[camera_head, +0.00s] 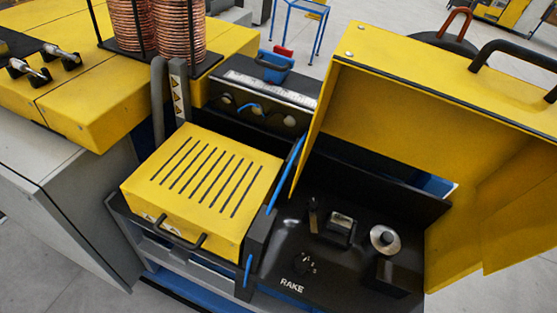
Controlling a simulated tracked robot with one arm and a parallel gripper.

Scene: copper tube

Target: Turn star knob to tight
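A small dark knob (302,263) with pale marks around it lies on the black panel (340,288) at the lower middle, just above the white word "RAKE". It looks like the star knob, but it is too small and dark to read its lobes or its setting. The panel sits below a raised yellow cover (420,90). My gripper does not show in this view, so nothing can be told about its fingers or what they hold.
A black lever (313,215), a metal block (341,228) and a round metal piece (385,240) stand on the panel. A slotted yellow box (205,185) is left of it. Copper coils (178,28) stand behind. Grey floor (365,12) shows at the back.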

